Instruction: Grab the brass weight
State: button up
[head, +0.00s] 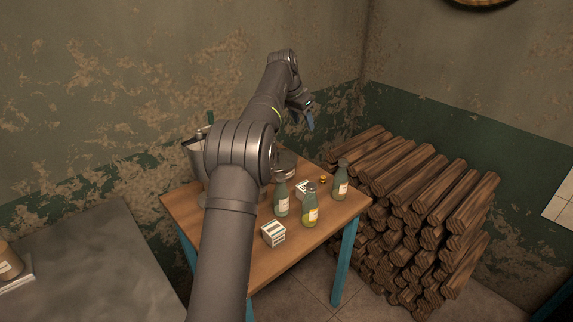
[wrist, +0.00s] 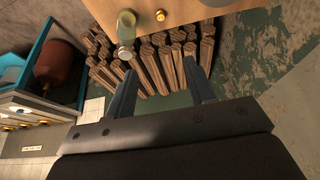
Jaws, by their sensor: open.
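The brass weight (head: 322,180) is a small golden piece on the wooden table (head: 262,268), near its right back edge beside a bottle. It also shows in the wrist view (wrist: 160,15), at the top near the table edge. My gripper (head: 309,120) is raised above and behind the table in the head view, apart from the weight. In the wrist view my gripper (wrist: 159,68) has its two fingers spread with nothing between them, and the weight lies beyond the tips.
Several bottles, one a green bottle (head: 341,181), stand near the weight. A white carton (head: 273,233) and a metal pot (head: 286,164) are on the table too. A firewood stack (head: 425,200) stands to the right. The air around my gripper looks free.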

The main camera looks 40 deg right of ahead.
jog(key=h, duration=0.1)
send_near(322, 178)
jog(key=x, duration=0.3)
jog(key=shift+s+a+f, duration=0.1)
jog(key=shift+s+f, duration=0.05)
jog(key=shift+f, duration=0.05)
jog(key=shift+x, duration=2.95)
grip_shut()
